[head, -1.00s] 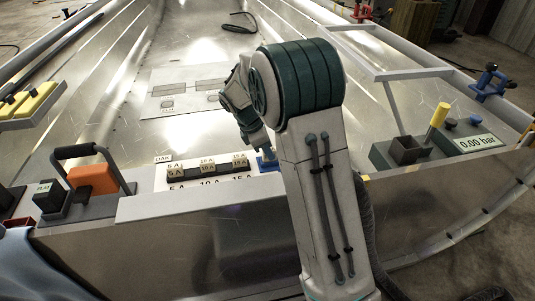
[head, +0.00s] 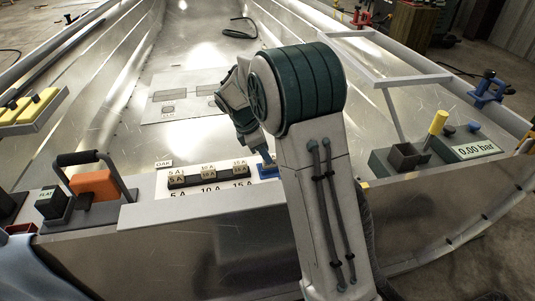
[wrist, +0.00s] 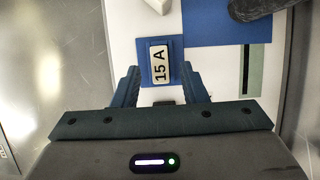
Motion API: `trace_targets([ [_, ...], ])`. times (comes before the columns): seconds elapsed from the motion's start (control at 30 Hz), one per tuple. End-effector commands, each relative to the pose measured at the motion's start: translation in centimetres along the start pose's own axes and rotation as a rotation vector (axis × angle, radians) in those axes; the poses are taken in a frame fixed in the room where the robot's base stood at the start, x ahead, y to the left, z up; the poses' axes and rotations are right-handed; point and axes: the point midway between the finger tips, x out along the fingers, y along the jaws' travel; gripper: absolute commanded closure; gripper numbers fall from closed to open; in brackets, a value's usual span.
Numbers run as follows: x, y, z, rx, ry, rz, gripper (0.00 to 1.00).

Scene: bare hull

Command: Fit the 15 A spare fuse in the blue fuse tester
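The blue fuse tester (head: 268,172) sits at the right end of the white fuse panel, partly hidden by my arm. In the wrist view a tan plate marked 15 A (wrist: 159,65), which looks like the top of the 15 A fuse, stands out against a blue body (wrist: 145,63). I cannot tell how deep it sits. My gripper (wrist: 161,85) is open, its two blue fingers apart on either side just below the plate in the picture, not touching it. In the head view my gripper (head: 264,154) is low over the tester.
A dark rack of fuses marked 5 A, 10 A and 15 A (head: 207,178) lies left of the tester. An orange block with a black handle (head: 94,184) stands further left. The hull floor behind is mostly clear.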

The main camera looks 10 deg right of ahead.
Motion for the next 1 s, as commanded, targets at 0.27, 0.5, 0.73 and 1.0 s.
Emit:
trace_targets([
  [0.27, -6.6, 0.0, 0.2, 0.000, 0.001, 0.002, 0.61],
  [0.5, -9.2, 0.0, 0.1, 0.001, 0.001, 0.000, 0.61],
  [0.73, -10.2, -3.4, 1.8, 0.188, 0.055, -0.005, 0.61],
  [1.0, -10.8, -13.4, 4.8, 0.738, 0.205, -0.059, 0.61],
])
